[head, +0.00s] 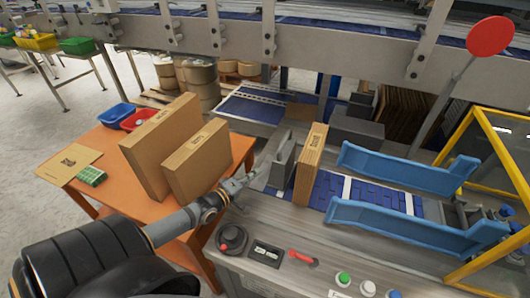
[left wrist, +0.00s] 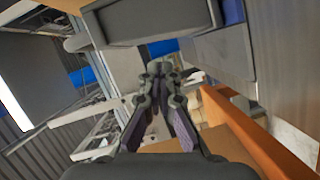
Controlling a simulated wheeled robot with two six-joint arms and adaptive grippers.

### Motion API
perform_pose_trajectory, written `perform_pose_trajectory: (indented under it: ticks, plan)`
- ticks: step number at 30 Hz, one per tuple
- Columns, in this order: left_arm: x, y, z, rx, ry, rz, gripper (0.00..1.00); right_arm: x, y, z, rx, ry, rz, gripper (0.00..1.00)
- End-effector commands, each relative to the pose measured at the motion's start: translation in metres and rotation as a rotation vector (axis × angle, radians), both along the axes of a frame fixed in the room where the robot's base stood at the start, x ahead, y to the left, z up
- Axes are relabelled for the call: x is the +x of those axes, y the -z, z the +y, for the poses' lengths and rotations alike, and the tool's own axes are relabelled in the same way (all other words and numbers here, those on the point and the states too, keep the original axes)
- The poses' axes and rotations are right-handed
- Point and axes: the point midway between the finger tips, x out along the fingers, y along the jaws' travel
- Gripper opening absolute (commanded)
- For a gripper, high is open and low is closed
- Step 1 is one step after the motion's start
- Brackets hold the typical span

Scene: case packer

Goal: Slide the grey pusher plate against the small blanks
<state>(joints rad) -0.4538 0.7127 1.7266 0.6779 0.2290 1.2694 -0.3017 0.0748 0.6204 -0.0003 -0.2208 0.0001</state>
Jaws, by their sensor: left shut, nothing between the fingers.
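The grey pusher plate (head: 284,158) stands upright on the machine's deck in the head view. The small blanks (head: 311,165) stand upright as a brown cardboard stack just right of the plate; a narrow gap seems to show between them, but contact low down is hard to judge. My left gripper (head: 255,174) is shut and empty, just left of the plate, at about the height of its lower part. I cannot tell whether its tips touch the plate. In the left wrist view the gripper's fingers (left wrist: 160,72) are together with nothing between them. My right gripper is not in view.
An orange table (head: 110,145) at left holds two upright cardboard stacks (head: 160,140), a blue bin (head: 116,115) and a red bin (head: 139,121). Blue guide rails (head: 405,168) lie right of the blanks. A red-handled lever (head: 302,258) and buttons sit on the near panel.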

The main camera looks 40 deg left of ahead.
Motion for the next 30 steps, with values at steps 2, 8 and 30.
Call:
perform_pose_trajectory:
  ticks: [2,8,30]
  plan:
    - [-0.001,-0.005,0.019,-0.09,-0.063,-0.032,0.0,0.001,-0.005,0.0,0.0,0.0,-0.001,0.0]
    - [-0.001,-0.006,0.034,-0.159,-0.114,-0.062,0.0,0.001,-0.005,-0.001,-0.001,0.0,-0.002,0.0]
    - [0.105,-0.001,0.01,-0.16,-0.111,-0.061,0.0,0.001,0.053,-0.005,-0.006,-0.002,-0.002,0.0]
